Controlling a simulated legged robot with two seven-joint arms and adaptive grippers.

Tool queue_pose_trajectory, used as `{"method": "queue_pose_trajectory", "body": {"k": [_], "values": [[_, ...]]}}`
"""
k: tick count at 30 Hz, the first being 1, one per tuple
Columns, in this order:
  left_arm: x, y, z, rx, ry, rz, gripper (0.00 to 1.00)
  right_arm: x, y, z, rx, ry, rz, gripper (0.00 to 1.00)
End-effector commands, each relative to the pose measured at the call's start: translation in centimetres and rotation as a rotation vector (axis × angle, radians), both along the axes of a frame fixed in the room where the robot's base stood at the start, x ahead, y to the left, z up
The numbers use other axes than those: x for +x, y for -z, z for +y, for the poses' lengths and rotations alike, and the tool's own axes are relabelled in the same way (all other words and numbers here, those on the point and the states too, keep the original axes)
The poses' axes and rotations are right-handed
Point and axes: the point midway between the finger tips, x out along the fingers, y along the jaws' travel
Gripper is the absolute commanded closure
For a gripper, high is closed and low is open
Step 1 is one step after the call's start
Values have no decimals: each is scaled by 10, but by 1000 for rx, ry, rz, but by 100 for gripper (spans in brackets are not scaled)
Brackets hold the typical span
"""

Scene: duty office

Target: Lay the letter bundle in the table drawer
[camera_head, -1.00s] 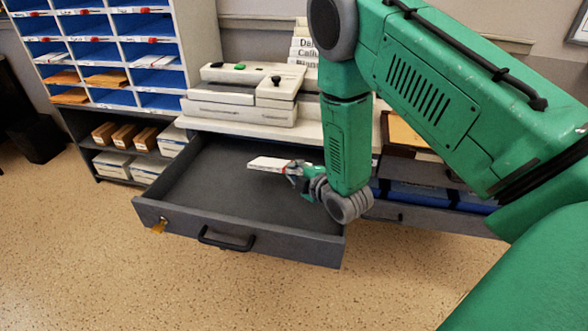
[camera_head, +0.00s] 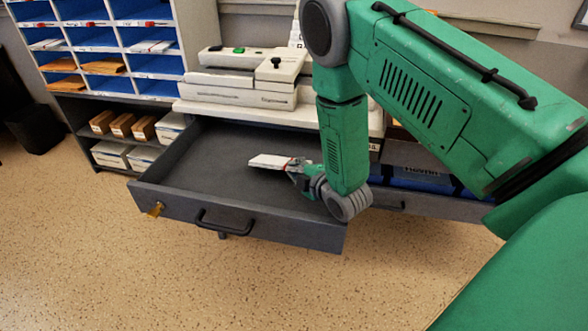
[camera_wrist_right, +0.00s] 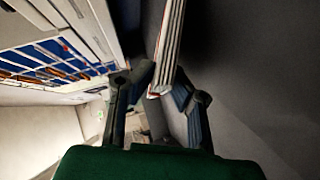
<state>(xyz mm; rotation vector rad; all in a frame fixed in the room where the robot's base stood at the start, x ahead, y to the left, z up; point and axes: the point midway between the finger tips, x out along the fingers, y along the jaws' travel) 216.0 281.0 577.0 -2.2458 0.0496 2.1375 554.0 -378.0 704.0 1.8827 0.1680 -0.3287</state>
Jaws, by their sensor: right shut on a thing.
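The letter bundle (camera_head: 270,162) is a thin white stack with a red mark near its right end. My right gripper (camera_head: 297,166) is shut on that right end and holds the bundle over the open table drawer (camera_head: 220,178). In the right wrist view the bundle (camera_wrist_right: 171,45) shows edge-on as several layers between the two fingers of the gripper (camera_wrist_right: 157,92). The drawer is dark grey, pulled out and otherwise bare inside. I cannot tell whether the bundle touches the drawer floor. My left gripper is out of view.
A white machine (camera_head: 246,78) stands on the table behind the drawer. A pigeonhole shelf (camera_head: 110,45) with blue slots is at the left. Open speckled floor lies in front.

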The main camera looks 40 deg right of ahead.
Motion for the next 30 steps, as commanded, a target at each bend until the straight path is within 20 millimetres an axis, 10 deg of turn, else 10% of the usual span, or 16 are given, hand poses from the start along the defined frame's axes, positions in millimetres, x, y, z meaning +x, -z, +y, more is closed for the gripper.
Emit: {"method": "queue_pose_trajectory", "body": {"k": [4,7,20,30], "values": [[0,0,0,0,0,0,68,0,0,0,0,0,0,100],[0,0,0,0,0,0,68,0,0,0,0,0,0,64],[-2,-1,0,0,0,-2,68,-10,-3,0,0,0,2,64],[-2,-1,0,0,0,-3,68,-76,-22,3,0,0,5,64]]}}
